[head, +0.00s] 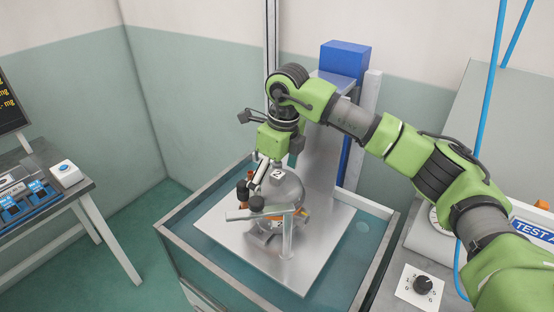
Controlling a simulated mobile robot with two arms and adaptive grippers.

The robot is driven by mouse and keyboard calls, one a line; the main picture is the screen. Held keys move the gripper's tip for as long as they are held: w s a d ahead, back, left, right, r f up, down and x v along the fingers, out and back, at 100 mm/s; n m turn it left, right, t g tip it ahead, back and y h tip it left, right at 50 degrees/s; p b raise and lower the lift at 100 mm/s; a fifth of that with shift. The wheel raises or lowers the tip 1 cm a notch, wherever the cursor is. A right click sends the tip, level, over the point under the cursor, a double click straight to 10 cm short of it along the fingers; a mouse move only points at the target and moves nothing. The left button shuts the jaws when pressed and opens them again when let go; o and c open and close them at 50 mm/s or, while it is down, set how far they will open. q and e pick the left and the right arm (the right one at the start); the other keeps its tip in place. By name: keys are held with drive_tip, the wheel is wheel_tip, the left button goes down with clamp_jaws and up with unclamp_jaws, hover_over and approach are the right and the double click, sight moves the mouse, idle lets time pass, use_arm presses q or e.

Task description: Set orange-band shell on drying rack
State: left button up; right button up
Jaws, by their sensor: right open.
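A rounded grey metal shell (289,186) with a small white tag stands on a metal plate in the middle of the head view. Orange shows low on its right side, partly behind a metal bar. My right gripper (263,174) is open at the shell's upper left, its fingers close to the shell; I cannot tell whether they touch it. My left gripper is not in view. I cannot make out a drying rack.
The metal plate (325,245) hangs over a water-filled tank (190,255) with a raised grey rim. A metal clamp bar (262,213) with dark knobs is at the shell's front. A bench (70,187) stands left, and a dial panel (420,287) lies right.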

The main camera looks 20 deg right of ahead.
drive_tip(key=shift+a+f, duration=0.1)
drive_tip(key=shift+f, duration=0.85)
drive_tip(key=shift+w+f, duration=0.1)
drive_tip(key=shift+f, duration=0.4)
drive_tip(key=c, duration=1.3)
drive_tip(key=o, duration=0.8)
drive_tip(key=shift+r, duration=0.15)
drive_tip(key=c, duration=0.8)
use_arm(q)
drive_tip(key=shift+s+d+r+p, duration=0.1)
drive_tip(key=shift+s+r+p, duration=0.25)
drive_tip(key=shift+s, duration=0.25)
use_arm(e)
drive_tip(key=shift+o, duration=0.2)
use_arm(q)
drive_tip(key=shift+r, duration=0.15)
use_arm(e)
drive_tip(key=shift+w+r, duration=0.1)
drive_tip(key=shift+r, duration=0.1)
